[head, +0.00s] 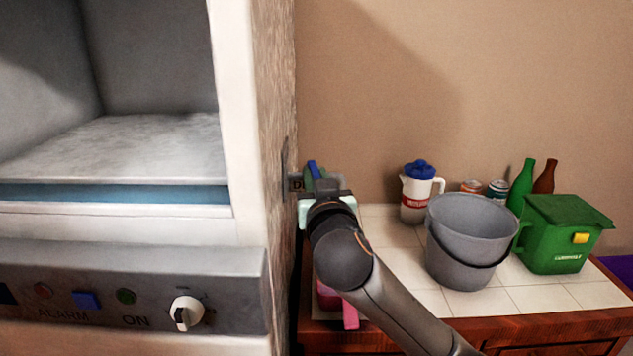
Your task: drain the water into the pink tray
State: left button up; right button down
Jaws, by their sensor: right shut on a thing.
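My right gripper (318,182) is at the left end of the counter, close to the side of the white appliance, with its arm coming in from the lower right. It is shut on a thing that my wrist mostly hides. A pale mint-green piece (304,213) shows on both sides of the wrist; I cannot tell whether it is what I hold. Pink parts (350,314), perhaps of the pink tray, show at the counter's front left under my arm, which covers most of it. No water is visible. My left gripper is not in view.
On the tiled counter (405,250) stand a white jug with a blue lid (415,204), a grey bucket (470,240), a green bin (552,240), cans and two bottles (521,185). The white appliance (245,150) closes off the left.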

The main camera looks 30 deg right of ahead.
jog(key=c, duration=0.8)
grip_release()
